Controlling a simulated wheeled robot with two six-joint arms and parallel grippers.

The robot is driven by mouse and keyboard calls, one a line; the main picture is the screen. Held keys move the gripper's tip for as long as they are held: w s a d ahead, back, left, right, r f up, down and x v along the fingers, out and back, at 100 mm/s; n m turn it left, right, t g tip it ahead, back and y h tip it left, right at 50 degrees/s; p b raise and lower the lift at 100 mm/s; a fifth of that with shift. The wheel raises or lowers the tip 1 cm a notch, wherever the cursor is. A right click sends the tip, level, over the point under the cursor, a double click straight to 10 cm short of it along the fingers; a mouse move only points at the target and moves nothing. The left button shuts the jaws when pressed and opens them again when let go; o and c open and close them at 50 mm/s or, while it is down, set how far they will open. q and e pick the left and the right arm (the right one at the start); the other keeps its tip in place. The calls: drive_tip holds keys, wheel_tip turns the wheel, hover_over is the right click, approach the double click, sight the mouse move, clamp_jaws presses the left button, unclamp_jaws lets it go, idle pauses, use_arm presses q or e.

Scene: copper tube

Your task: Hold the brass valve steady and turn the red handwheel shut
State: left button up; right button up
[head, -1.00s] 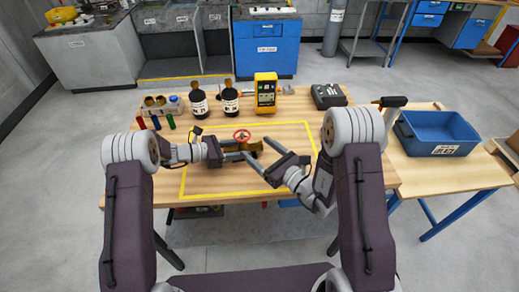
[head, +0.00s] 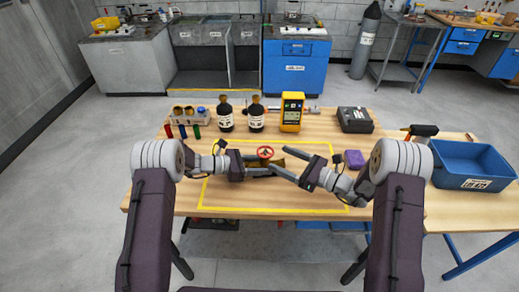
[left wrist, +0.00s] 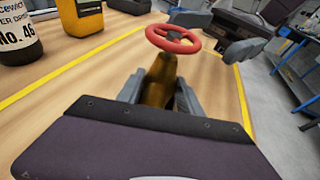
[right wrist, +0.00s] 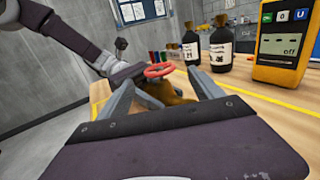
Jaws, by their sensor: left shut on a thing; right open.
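The brass valve (left wrist: 158,83) lies on the wooden table inside the yellow outline, with the red handwheel (head: 265,152) on top. In the head view much of the valve is hidden behind the grippers. My left gripper (head: 259,166) is shut on the brass body from the left; its fingers flank the body in the left wrist view (left wrist: 158,95). My right gripper (head: 283,160) is open on the right side. In the right wrist view the handwheel (right wrist: 160,70) and brass body (right wrist: 168,92) show between its spread fingers (right wrist: 157,85); contact cannot be told.
Two dark bottles (head: 226,118) and a yellow meter (head: 291,111) stand at the back of the table. A purple block (head: 354,159) lies right of my right gripper. A black box (head: 355,120) is behind it, and a blue bin (head: 473,166) stands far right. The front strip is clear.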

sight(261, 147)
drive_tip(key=x, duration=0.9)
drive_tip(key=shift+w+a, duration=0.15)
drive_tip(key=shift+a, duration=0.05)
drive_tip(key=c, duration=1.4)
drive_tip(key=m+t+h, duration=0.3)
drive_tip(key=t, duration=0.1)
drive_tip(key=shift+w+d, duration=0.1)
drive_tip(key=shift+w, duration=0.05)
drive_tip(key=shift+w+d+m+t+h, duration=0.2)
drive_tip(key=shift+d+m+t+h, duration=0.05)
drive_tip(key=shift+m+t+h, duration=0.65)
